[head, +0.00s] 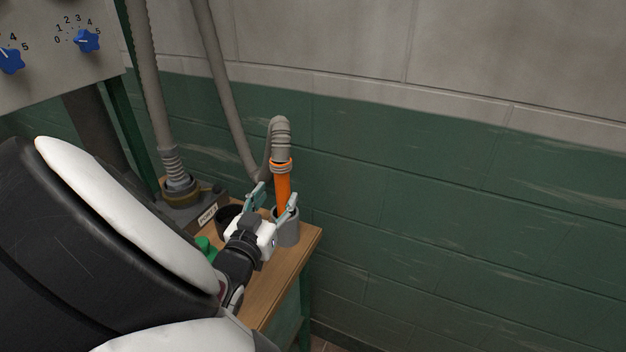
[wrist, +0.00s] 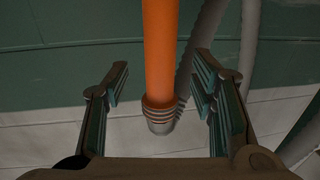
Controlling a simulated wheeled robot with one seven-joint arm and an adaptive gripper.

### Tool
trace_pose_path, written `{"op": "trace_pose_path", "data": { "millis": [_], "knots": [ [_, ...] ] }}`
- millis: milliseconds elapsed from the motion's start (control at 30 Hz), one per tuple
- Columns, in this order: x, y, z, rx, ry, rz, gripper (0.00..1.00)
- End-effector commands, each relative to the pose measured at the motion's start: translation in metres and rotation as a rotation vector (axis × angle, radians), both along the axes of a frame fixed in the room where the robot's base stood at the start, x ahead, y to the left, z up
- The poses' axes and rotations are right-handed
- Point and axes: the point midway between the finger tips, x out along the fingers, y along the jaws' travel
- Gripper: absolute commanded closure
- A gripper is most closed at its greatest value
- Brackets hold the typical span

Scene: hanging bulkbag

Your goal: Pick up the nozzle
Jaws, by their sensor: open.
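The nozzle (head: 283,187) is an orange tube with a grey hose joined to its top. It stands upright in a grey cup-like holder (head: 288,232) at the right end of the wooden table. My gripper (head: 276,203) is open in front of the nozzle, close to its lower part. In the wrist view the orange nozzle (wrist: 160,50) runs between the two fingers of my gripper (wrist: 163,85), with a gap on each side. The fingers do not appear to touch it. The nozzle's lower end is hidden inside the holder.
A black cup (head: 228,215) and a green object (head: 206,247) stand on the wooden table (head: 277,283) left of my gripper. A thick grey hose (head: 150,80) rises from a fitting at the back left. The green and grey wall (head: 430,200) is close behind.

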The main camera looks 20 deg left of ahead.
Motion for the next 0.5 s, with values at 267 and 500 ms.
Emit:
{"op": "trace_pose_path", "data": {
  "millis": [267,500],
  "knots": [
    [0.029,0.003,-0.002,0.002,-0.002,0.0,0.49],
    [0.048,0.004,0.0,0.001,-0.001,0.0,0.49]
  ]
}}
